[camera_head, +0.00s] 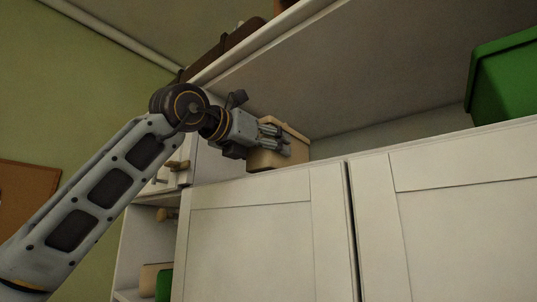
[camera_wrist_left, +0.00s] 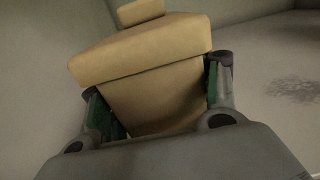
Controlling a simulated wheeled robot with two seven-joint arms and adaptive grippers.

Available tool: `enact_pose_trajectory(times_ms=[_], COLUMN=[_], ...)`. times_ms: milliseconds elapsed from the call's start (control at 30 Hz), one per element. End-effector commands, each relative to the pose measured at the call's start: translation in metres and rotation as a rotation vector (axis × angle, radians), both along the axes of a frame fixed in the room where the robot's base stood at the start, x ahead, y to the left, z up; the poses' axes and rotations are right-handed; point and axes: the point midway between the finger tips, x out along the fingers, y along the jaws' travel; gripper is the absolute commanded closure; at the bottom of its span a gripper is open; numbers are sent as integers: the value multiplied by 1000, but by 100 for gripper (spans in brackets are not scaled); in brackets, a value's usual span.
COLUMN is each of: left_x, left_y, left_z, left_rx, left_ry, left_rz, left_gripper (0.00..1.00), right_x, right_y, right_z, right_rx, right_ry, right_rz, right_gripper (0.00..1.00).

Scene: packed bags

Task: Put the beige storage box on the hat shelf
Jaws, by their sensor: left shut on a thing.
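The beige storage box (camera_head: 294,151) is on the hat shelf, a white open compartment above two white doors, near its left end. My left gripper (camera_head: 284,143) reaches in from the left and is shut on the box. In the left wrist view the beige box (camera_wrist_left: 150,55), with its lid and a small block on top, sits between the two fingers (camera_wrist_left: 160,100). The shelf's floor (camera_head: 330,160) is mostly hidden behind its front edge, so I cannot tell whether the box rests on it. My right gripper is not in view.
A green box (camera_head: 504,80) stands at the right of the shelf. The stretch between it and the beige box looks clear. The shelf's ceiling board (camera_head: 340,75) is above, with a brown case (camera_head: 225,48) on top. The white doors (camera_head: 260,235) below are closed.

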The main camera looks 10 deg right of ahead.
Motion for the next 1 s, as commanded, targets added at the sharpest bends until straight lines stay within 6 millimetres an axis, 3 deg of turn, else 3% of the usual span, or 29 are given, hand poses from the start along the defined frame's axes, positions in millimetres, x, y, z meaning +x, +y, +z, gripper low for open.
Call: enact_pose_trajectory(times_ms=[200, 700, 733, 867, 1000], left_x=[0, 0, 0, 0, 0], left_y=[1, 1, 0, 0, 0], left_z=[-13, -17, -17, -17, -16], left_rx=[-1, -1, -1, -1, -1], left_ry=[0, -1, 1, 1, 1], left_rz=[0, 0, 0, 0, 0], left_gripper=[66, 66, 34, 18, 17], right_x=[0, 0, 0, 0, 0], right_y=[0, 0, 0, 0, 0], right_z=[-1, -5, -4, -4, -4], right_rx=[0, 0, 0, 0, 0], right_ry=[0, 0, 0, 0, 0], right_rz=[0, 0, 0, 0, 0], right_gripper=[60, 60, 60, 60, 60])
